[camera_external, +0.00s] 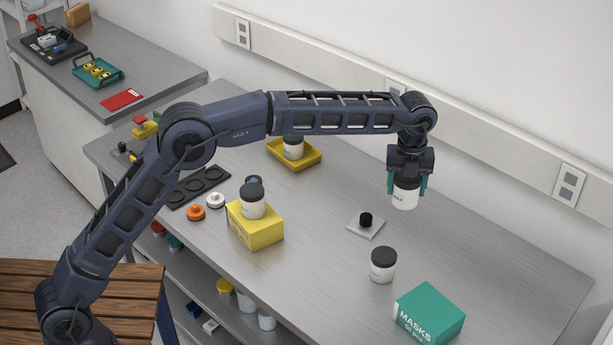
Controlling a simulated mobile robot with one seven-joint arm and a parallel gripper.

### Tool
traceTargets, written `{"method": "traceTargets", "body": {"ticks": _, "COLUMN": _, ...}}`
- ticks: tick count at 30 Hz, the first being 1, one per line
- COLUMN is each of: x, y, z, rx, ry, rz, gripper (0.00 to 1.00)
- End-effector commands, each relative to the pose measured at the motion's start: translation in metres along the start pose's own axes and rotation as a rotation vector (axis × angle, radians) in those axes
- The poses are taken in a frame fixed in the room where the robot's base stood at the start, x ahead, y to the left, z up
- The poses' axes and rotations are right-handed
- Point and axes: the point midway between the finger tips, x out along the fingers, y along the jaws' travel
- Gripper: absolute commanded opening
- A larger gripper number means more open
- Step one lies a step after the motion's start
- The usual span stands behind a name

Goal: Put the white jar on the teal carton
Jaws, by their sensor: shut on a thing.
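My gripper (407,185) is shut on a white jar with a dark lid (405,196) and holds it in the air above the bench, upright. The teal carton (430,314), marked MASKS, lies at the front right of the bench with a bare top. My gripper is behind and above it, apart from it. Another white jar with a black lid (383,265) stands on the bench between them. A white jar (253,201) sits on a yellow box (256,226), and another (293,148) stands in a yellow tray (313,156).
A small plate with a black knob (366,224) lies below my gripper. An orange disc (196,213), a white disc (216,200) and a black holder (190,188) are at the left. The wall bounds the back; the bench's right part is clear.

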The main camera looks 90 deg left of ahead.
Motion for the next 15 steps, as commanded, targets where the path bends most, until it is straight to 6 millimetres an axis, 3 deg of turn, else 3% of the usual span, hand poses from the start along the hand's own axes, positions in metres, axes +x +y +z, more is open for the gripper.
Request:
{"method": "traceTargets", "body": {"ticks": 3, "x": -0.008, "y": -0.023, "z": -0.050, "rx": 0.005, "ry": -0.001, "rz": -0.002, "gripper": 0.35}}
{"method": "traceTargets", "body": {"ticks": 9, "x": -0.018, "y": -0.048, "z": -0.121, "rx": 0.000, "ry": -0.001, "rz": -0.001, "gripper": 0.35}}
{"method": "traceTargets", "body": {"ticks": 15, "x": -0.025, "y": -0.059, "z": -0.162, "rx": -0.005, "ry": -0.001, "rz": -0.002, "gripper": 0.35}}
